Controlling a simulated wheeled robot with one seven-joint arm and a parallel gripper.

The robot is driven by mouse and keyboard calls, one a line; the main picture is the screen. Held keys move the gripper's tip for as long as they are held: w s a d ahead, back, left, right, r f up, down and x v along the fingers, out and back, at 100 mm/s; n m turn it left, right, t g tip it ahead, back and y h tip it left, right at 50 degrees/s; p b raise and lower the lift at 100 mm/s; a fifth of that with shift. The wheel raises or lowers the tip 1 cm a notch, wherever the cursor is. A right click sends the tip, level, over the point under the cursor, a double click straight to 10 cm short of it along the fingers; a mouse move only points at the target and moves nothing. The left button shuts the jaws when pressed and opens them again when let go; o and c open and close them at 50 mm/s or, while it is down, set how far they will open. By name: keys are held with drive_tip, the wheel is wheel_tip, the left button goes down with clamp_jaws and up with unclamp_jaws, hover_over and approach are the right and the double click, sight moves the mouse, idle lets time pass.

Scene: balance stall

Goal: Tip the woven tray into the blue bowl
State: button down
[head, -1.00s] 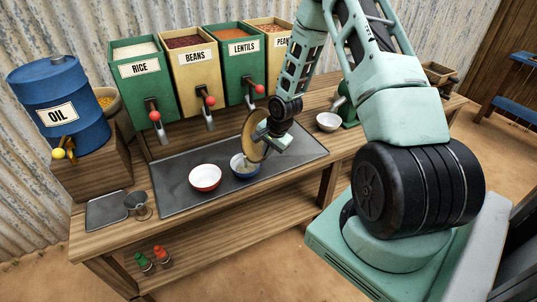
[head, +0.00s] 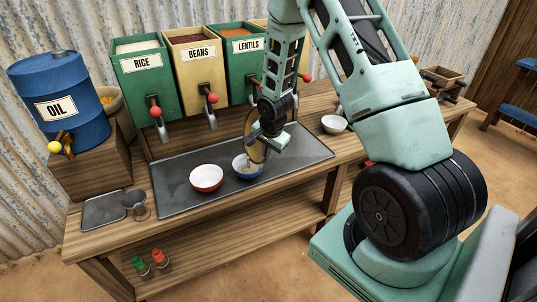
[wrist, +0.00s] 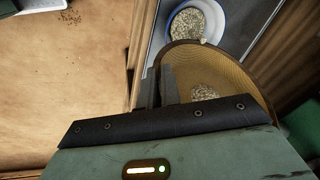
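My gripper (head: 264,142) is shut on the rim of the woven tray (head: 253,124). The tray is steeply tilted, its lower edge at the blue bowl (head: 246,174). In the wrist view the tray (wrist: 238,72) lies right of my fingers (wrist: 159,88), with a patch of pale grains on its weave. The blue bowl (wrist: 175,36) is beyond the tray's far edge and holds similar speckled grains. The tray's edge overlaps the bowl's near rim in that view; I cannot tell whether they touch.
A red bowl (head: 206,184) stands left of the blue bowl on the dark mat (head: 178,196). Behind are the rice (head: 143,85), beans (head: 197,75) and lentils (head: 240,70) dispensers with taps. A white bowl (head: 334,124) stands right. Dark specks lie on the ground in the wrist view.

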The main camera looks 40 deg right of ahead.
drive_tip(key=shift+w+a+f+h+b, duration=0.2)
drive_tip(key=shift+a+h+b, duration=0.55)
drive_tip(key=shift+b, duration=1.4)
drive_tip(key=w+a+n+g+h+b, duration=0.1)
drive_tip(key=a+g+h+b, duration=0.1)
drive_tip(key=a+h, duration=0.3)
drive_tip(key=shift+w+a+f+h+b, duration=0.4)
drive_tip(key=shift+h+b, duration=0.3)
drive_tip(key=shift+h, duration=0.35)
idle(0.3)
